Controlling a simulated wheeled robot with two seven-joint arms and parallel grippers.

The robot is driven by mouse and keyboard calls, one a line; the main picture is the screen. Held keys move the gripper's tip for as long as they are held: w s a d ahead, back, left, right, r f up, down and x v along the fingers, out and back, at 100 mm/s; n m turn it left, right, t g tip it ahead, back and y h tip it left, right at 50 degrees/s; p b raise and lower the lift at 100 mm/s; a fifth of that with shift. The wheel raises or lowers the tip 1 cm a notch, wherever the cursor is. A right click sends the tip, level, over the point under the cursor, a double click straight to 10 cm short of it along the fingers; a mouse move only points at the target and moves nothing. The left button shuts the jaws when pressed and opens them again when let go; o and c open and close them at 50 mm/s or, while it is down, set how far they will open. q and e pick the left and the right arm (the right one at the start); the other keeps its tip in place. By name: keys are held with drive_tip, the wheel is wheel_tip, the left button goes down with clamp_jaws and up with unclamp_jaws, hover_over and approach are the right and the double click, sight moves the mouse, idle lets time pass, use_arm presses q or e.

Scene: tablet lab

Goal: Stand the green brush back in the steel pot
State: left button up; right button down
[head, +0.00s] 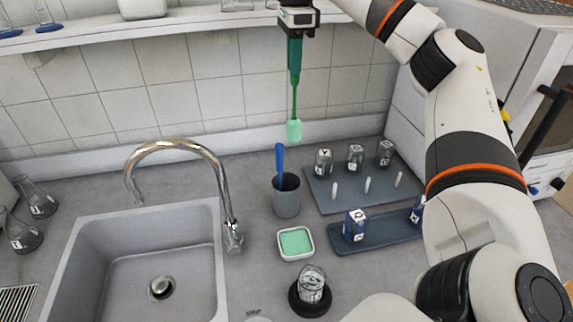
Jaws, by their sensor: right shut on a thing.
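The green brush (294,97) hangs upright from my right gripper (297,32), its pale green head (293,131) pointing down. My right gripper is shut on the upper end of its handle. The grey steel pot (286,203) stands on the counter below the brush, to the right of the sink. The brush head is above the pot and apart from it. A blue-handled tool (280,164) stands in the pot and leans a little; its lower end is hidden inside. My left gripper is not in view.
In front are a green sponge dish (296,243) and a glass on a black base (310,301). The faucet (222,182) stands left.

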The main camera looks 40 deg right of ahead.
drive_tip(key=b, duration=0.2)
hover_over(293, 135)
drive_tip(key=d, duration=0.1)
drive_tip(key=f, duration=0.4)
drive_tip(key=w+f, duration=0.1)
drive_tip(key=f, duration=0.1)
drive_tip(key=shift+d, duration=0.15)
drive_tip(key=f+b, duration=0.2)
drive_tip(key=f, duration=0.3)
drive_tip(key=f+b, duration=0.1)
drive_tip(key=f, duration=0.4)
drive_tip(key=shift+w+a+f+b, duration=0.1)
drive_tip(key=shift+a+f+b, duration=0.1)
drive_tip(key=shift+f+b, duration=0.2)
wheel_tip(293, 135, down, 2)
drive_tip(key=shift+d+f+p, duration=0.1)
drive_tip(key=shift+f+p, duration=0.1)
drive_tip(key=shift+p, duration=0.35)
wheel_tip(293, 135, down, 5)
drive_tip(key=shift+f+p, duration=0.1)
drive_tip(key=shift+p, duration=0.3)
drive_tip(key=shift+f, duration=0.1)
drive_tip(key=c, duration=1.3)
unclamp_jaws()
